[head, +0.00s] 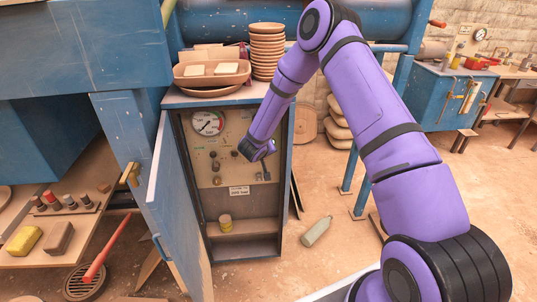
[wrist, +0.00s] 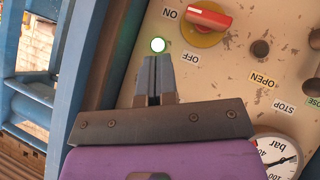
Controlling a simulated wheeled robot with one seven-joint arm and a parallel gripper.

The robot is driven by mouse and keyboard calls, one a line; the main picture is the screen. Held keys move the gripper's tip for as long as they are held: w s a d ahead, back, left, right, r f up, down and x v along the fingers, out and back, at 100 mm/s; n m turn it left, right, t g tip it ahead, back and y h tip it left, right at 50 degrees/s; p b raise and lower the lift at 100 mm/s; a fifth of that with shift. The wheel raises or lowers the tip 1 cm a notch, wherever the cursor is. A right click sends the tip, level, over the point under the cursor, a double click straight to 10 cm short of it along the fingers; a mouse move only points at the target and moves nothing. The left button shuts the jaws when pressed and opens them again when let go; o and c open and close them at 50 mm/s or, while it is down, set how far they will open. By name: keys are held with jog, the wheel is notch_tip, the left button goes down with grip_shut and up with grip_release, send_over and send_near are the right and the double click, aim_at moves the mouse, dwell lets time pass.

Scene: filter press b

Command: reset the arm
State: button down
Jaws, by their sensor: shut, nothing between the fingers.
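My purple arm reaches from the right into the open cabinet in the head view. My gripper (head: 264,177) is in front of the lower right part of the control panel (head: 237,140). In the wrist view my gripper (wrist: 155,72) is shut and empty, its fingertips just beside a lit green lamp (wrist: 158,45). I cannot tell whether they touch the panel. A red-handled rotary switch (wrist: 208,17) on a yellow base sits right of the lamp, with ON and OFF labels beside it. In the head view the gripper hides part of the panel there.
A pressure gauge (head: 208,123) is at the panel's upper left. The cabinet door (head: 172,205) stands open on the left. Bowls (head: 267,50) and a tray (head: 212,73) sit on top. A bottle (head: 316,231) lies on the floor. A red lever (head: 108,249) sticks out at lower left.

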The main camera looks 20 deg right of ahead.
dwell(0.3)
jog(key=s+d+r+g+h, duration=0.15)
jog(key=s+r, duration=0.35)
jog(key=r, duration=0.5)
jog(key=s+d+r+m+g, duration=0.1)
jog(key=s+d+r, duration=0.2)
jog(key=s+r, duration=0.5)
jog(key=s+d+r+g+h, duration=0.1)
jog(key=s+d+r+g, duration=0.15)
jog(key=r, duration=1.05)
jog(key=s+a+r+t+y, duration=0.1)
jog(key=s+a+r+y, duration=0.2)
jog(key=s, duration=0.7)
jog(key=s+a+r+n+t+y, duration=0.1)
jog(key=s+a+r+y, duration=0.2)
jog(key=s, duration=0.7)
jog(key=s+a+r+y, duration=0.3)
jog(key=s+r, duration=0.2)
jog(key=s, duration=0.6)
jog(key=shift+n+t, duration=0.4)
